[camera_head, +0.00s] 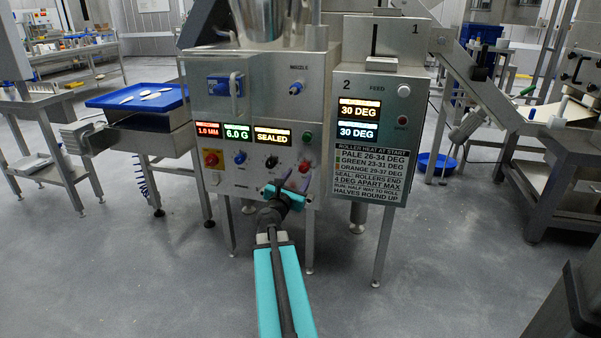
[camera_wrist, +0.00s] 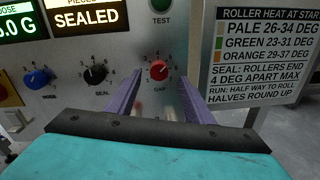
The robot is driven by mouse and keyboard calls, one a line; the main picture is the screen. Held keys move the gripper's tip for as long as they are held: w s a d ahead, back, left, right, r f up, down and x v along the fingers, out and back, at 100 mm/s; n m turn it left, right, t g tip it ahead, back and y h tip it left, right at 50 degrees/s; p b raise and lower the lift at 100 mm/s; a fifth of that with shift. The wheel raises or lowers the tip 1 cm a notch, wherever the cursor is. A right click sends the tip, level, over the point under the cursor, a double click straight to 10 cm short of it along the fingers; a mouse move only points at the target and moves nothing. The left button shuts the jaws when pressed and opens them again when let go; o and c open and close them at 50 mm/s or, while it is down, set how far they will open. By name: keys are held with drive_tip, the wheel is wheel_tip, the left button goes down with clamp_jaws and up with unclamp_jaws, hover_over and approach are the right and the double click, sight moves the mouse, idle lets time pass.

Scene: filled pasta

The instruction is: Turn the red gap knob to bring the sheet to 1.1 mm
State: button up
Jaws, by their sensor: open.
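The red gap knob (camera_wrist: 158,70) sits on the machine's steel front panel, with a numbered dial around it and the word GAP below. In the head view the red gap knob (camera_head: 304,166) shows just above my gripper (camera_head: 287,184). In the wrist view my gripper (camera_wrist: 160,98) is open, its two purple fingers pointing at the panel on either side of the knob. I cannot tell whether they touch it. The red sheet display (camera_head: 208,129) reads 1.0 MM. The knob's pointer is too small to read surely.
Left of the gap knob are a black seal knob (camera_wrist: 96,75) and a blue dose knob (camera_wrist: 38,78). A green test button (camera_wrist: 160,4) is above. A red stop button (camera_head: 212,159) is at the panel's left. A sign panel (camera_head: 374,165) stands close on the right.

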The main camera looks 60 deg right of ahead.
sight(302, 169)
drive_tip(key=shift+x, duration=2.5)
drive_tip(key=shift+w, duration=0.15)
drive_tip(key=c, duration=1)
drive_tip(key=shift+w+d, duration=0.1)
drive_tip(key=shift+w, duration=0.1)
drive_tip(key=shift+c, duration=0.2)
drive_tip(key=shift+s, duration=0.1)
